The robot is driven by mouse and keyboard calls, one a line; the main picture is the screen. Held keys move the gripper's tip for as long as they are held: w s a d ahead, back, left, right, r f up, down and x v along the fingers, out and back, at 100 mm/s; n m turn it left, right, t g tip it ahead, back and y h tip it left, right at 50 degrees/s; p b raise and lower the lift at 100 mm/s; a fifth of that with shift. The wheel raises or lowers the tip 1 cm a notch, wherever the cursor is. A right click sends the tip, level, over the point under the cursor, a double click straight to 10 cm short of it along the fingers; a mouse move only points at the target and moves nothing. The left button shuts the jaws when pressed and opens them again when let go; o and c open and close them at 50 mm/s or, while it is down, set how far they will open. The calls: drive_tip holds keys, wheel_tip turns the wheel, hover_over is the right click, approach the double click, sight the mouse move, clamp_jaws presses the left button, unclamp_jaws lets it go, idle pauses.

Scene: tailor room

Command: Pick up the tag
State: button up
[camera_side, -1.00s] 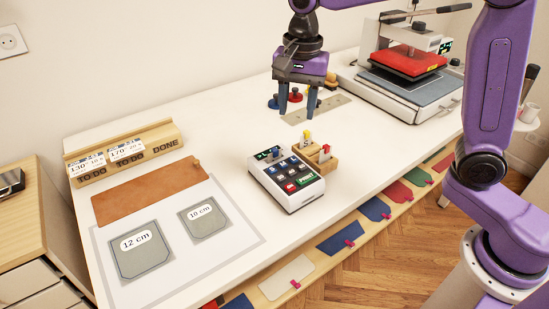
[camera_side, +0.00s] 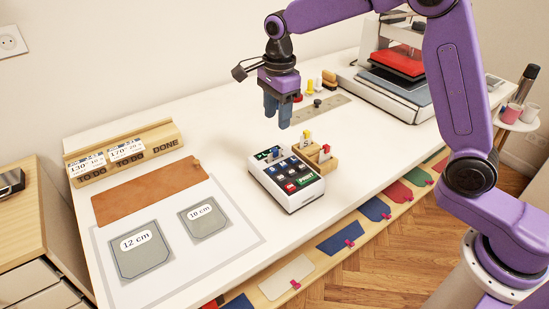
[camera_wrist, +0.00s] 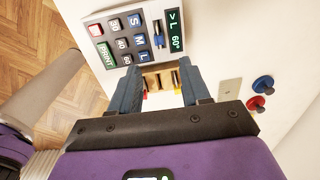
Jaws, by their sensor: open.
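My gripper (camera_side: 277,118) is open and empty, with its fingers pointing down in the air above the table, behind the keypad device. In the wrist view the two fingertips (camera_wrist: 160,72) frame a small wooden holder (camera_wrist: 158,80). That holder (camera_side: 325,165) stands beside the keypad device and has small upright pieces with a yellow top (camera_side: 308,136) and a red top (camera_side: 326,149). The keypad device (camera_side: 290,203) has a PRINT button and a screen reading "> L 60°". A small blue piece (camera_wrist: 158,40) stands at the device. I cannot tell which piece is the tag.
A TO DO/DONE rack (camera_side: 125,158) with white cards, a brown leather piece (camera_side: 150,190) and two grey pockets (camera_side: 140,262) lie left. A ruler-like strip (camera_side: 322,110) and pegs lie behind. A heat press (camera_side: 405,75) stands at back right.

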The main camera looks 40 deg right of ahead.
sight(275, 149)
drive_tip(key=f, duration=1)
drive_tip(key=shift+w+a, duration=0.1)
drive_tip(key=shift+a, duration=0.1)
drive_tip(key=shift+r, duration=0.1)
clamp_jaws()
